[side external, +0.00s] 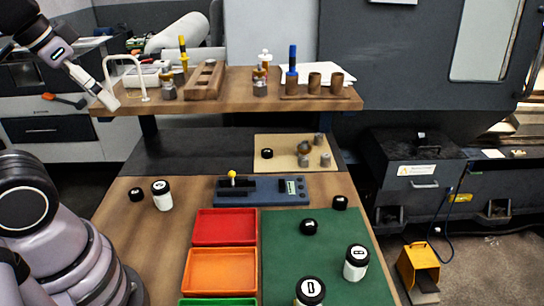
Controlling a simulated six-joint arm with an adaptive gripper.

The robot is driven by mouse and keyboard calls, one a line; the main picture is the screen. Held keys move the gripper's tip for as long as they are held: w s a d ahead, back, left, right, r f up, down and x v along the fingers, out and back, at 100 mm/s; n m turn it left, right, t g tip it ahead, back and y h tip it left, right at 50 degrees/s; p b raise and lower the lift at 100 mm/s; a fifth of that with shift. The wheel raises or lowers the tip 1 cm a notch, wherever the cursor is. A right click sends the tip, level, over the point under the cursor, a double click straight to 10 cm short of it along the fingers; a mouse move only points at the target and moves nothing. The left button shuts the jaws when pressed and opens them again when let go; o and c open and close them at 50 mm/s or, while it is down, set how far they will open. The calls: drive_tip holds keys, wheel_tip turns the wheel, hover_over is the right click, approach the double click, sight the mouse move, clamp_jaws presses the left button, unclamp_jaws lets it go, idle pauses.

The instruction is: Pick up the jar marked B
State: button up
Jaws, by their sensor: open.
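Three white jars with black lids stand upright. The front right jar (356,264) is on the green mat (285,240), and the mark on its lid looks like a B. Another jar (310,293), cut by the bottom edge, has a lid mark that looks like a D or 0. A third jar (162,197) stands at the left on the wooden table, its lid mark too small to read. My gripper (107,99) is at the upper left, open, near the left end of the raised shelf, far from all the jars. Its fingers are hard to make out.
Red (225,227), orange (220,270) and green (215,301) trays lie left of the mat. A blue fixture (262,190) sits behind them. Small black items (309,227) lie around. The raised shelf (225,96) holds tools and wooden blocks. A tan board (275,143) carries small parts.

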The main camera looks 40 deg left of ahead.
drive_tip(key=shift+o, duration=0.5)
